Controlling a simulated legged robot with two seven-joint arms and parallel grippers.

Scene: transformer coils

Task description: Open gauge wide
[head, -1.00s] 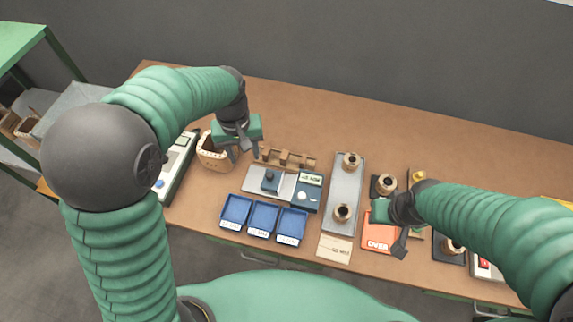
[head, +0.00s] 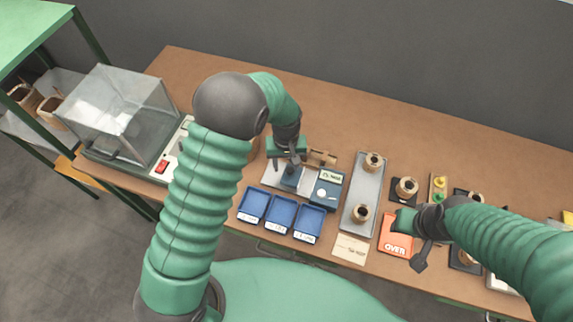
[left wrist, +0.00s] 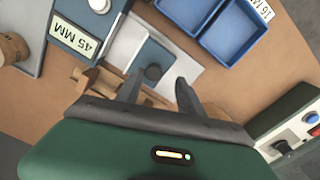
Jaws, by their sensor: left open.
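The gauge (head: 328,190) is a flat light plate with a dark blue sliding block (head: 291,176) and a blue housing with a small display and a round white knob. In the left wrist view a label (left wrist: 75,39) beside it reads 45 MM. My left gripper (head: 291,161) is over the gauge, behind the sliding block in the head view. In the left wrist view its two fingers (left wrist: 158,85) are apart, with the block's dark knob (left wrist: 153,72) just beyond and between the tips. Contact cannot be told. My right gripper (head: 412,245) is by the orange OVER card; its jaws are unclear.
Several blue bins (head: 280,214) stand in front of the gauge. A wooden rack (head: 322,157) is behind it. A grey tray (head: 367,193) with two copper coils is to the right, near the orange card (head: 394,235). A glass case (head: 118,110) stands far left.

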